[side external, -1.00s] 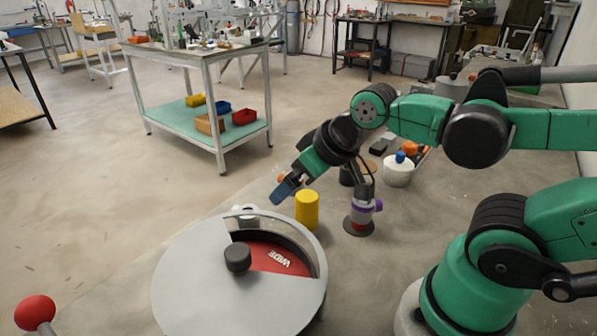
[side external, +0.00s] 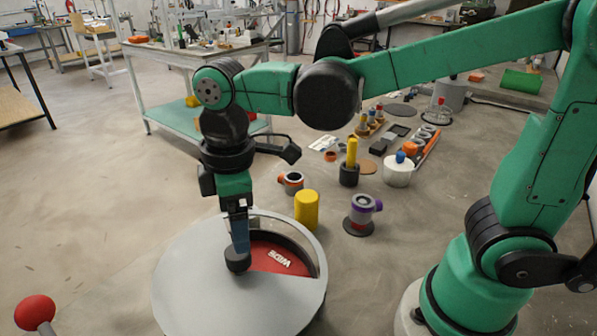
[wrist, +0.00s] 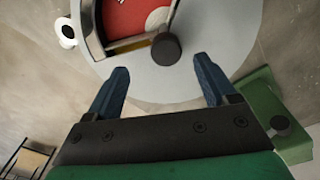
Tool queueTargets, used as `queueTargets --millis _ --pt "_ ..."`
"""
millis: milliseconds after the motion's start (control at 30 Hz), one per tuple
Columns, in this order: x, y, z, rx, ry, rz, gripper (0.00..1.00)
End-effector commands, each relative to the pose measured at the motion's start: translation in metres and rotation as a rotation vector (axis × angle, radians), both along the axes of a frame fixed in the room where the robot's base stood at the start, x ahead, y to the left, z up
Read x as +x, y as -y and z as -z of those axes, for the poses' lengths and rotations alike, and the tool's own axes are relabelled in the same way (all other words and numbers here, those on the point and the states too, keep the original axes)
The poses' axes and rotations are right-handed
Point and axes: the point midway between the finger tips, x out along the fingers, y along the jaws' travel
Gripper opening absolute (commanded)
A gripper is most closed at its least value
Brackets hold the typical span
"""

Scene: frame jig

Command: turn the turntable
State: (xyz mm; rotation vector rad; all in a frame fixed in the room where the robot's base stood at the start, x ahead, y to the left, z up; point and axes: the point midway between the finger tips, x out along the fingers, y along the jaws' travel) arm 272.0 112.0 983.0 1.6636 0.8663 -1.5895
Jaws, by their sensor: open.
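The turntable is a round grey disc (side external: 190,290) at the bottom of the side external view. A cut-out in it shows a red section (side external: 285,258) with white lettering that reads "WIDE". A black knob (side external: 238,262) stands on the disc near the cut-out's corner. My gripper (side external: 238,243) points down over the knob, its blue fingers hiding part of it. In the wrist view my gripper (wrist: 160,67) is open, and the knob (wrist: 166,49) shows beyond the gap between the fingertips. I cannot tell whether the fingers touch it.
A yellow cylinder (side external: 307,210) stands close behind the disc. A grey and purple piece on a dark base (side external: 363,212) is right of it. A white pot with a blue knob (side external: 398,171) stands farther back. A red ball (side external: 35,312) is at the lower left.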

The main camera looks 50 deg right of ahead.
Motion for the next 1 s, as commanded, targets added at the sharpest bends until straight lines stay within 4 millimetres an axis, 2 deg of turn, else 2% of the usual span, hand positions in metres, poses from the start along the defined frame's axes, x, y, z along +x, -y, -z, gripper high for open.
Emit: queueTargets --millis 167,600,967,1000 --pt "0.0 -0.009 0.007 -0.018 -0.039 -0.075 0.78" --pt "0.0 -0.009 0.053 -0.017 -0.035 -0.069 0.78" --pt "0.0 -0.008 0.058 -0.016 -0.034 -0.068 0.78" --pt "0.0 -0.008 0.058 -0.016 -0.034 -0.068 0.67"
